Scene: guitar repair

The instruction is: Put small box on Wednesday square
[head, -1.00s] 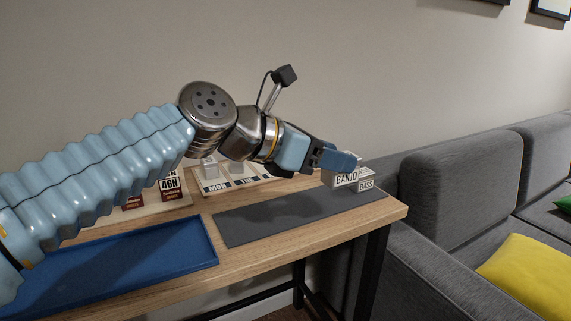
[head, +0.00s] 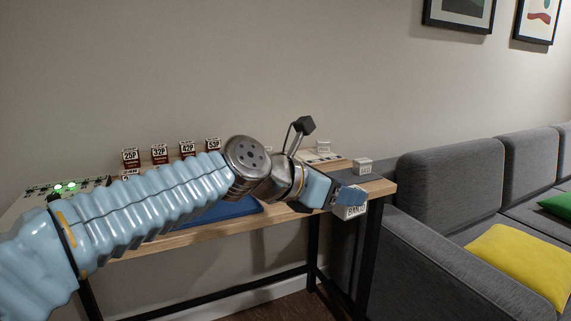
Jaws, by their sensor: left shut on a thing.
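My left gripper (head: 345,197) is shut on a small white box labelled BANJO (head: 354,212). It holds the box near the table's front right corner, in front of the edge in this view. Another small white box, labelled BASS (head: 363,166), stands on the dark mat (head: 345,178). The weekday board (head: 328,160) is at the back of the table, mostly hidden behind my left arm. I cannot read its squares, so I cannot pick out Wednesday. A small pale box (head: 323,146) stands at the board. My right gripper is not in view.
The wooden table (head: 381,187) holds a blue tray (head: 245,208), partly hidden by my arm. Several dark red and white cards such as 53P (head: 213,145) stand at the back. A device with green lights (head: 65,187) is at left. A grey sofa (head: 445,180) stands at right.

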